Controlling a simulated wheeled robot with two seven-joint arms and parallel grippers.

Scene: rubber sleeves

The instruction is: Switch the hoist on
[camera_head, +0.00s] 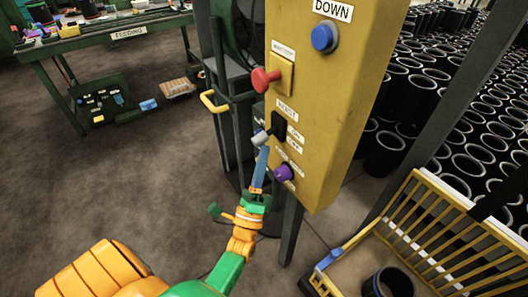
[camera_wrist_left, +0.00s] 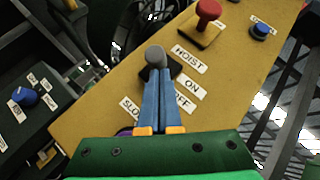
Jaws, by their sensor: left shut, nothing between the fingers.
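The hoist switch is a black base (camera_head: 278,126) with a grey-tipped lever (camera_head: 261,138) on the yellow control box (camera_head: 330,90), below a HOIST label. The lever sticks out from the panel. In the left wrist view the grey tip (camera_wrist_left: 155,56) shows just beyond my fingertips, with ON and OFF labels to its right. My left gripper (camera_head: 264,152) is shut and empty, its blue fingers right at the lever's underside. I cannot tell whether they touch it. The fingers hide part of the switch base. My right gripper is not in view.
A red mushroom button (camera_head: 265,79) sits above the switch and a purple knob (camera_head: 283,173) below it. A blue DOWN button (camera_head: 325,38) is higher up. A yellow handle (camera_head: 213,101) stands left of the box. A yellow cage (camera_head: 425,225) is at the lower right.

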